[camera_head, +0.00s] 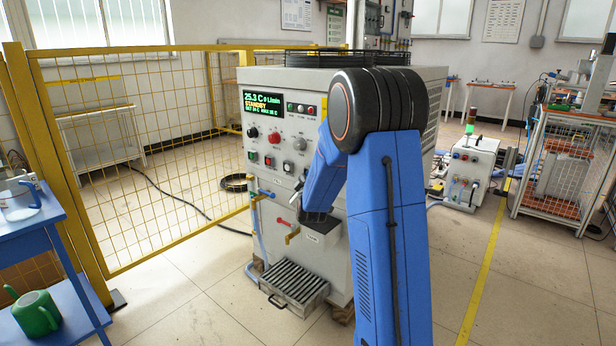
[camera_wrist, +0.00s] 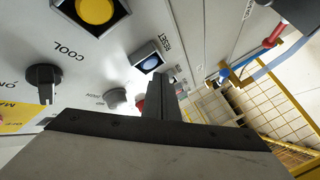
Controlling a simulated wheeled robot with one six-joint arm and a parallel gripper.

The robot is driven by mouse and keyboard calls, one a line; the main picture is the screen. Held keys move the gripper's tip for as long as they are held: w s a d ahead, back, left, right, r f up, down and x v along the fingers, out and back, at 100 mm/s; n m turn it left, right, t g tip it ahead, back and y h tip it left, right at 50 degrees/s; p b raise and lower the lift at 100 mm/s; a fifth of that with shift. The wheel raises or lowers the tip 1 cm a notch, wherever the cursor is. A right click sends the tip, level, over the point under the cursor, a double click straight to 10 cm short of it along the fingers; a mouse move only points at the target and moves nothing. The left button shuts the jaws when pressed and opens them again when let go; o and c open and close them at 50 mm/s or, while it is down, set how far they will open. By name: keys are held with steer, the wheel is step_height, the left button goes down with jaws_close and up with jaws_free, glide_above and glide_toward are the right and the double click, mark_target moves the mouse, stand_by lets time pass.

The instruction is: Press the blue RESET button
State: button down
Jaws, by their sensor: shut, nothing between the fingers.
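In the wrist view, the blue RESET button (camera_wrist: 151,63) sits in a square black-edged frame on the white panel, with the word RESET beside it. My gripper (camera_wrist: 163,85) is shut and empty. Its fingertips appear just below the button in that picture; I cannot tell whether they touch the panel. I cannot single out the RESET button there. The cabinet's display (camera_head: 264,103) reads 25.3 C and STANDBY.
Pipes with a red valve handle (camera_head: 282,222) stick out below the panel. A yellow mesh fence (camera_head: 150,180) stands to the left.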

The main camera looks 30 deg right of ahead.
steer(key=shift+s+a, duration=0.3)
steer(key=shift+a, duration=0.45)
steer(key=shift+s+a, duration=0.25)
steer(key=shift+a, duration=0.5)
steer(key=shift+s+a, duration=0.3)
steer(key=shift+a, duration=0.45)
steer(key=s+a, duration=0.3)
steer(key=a, duration=0.7)
steer(key=shift+s+a, duration=0.2)
steer(key=shift+s, duration=0.15)
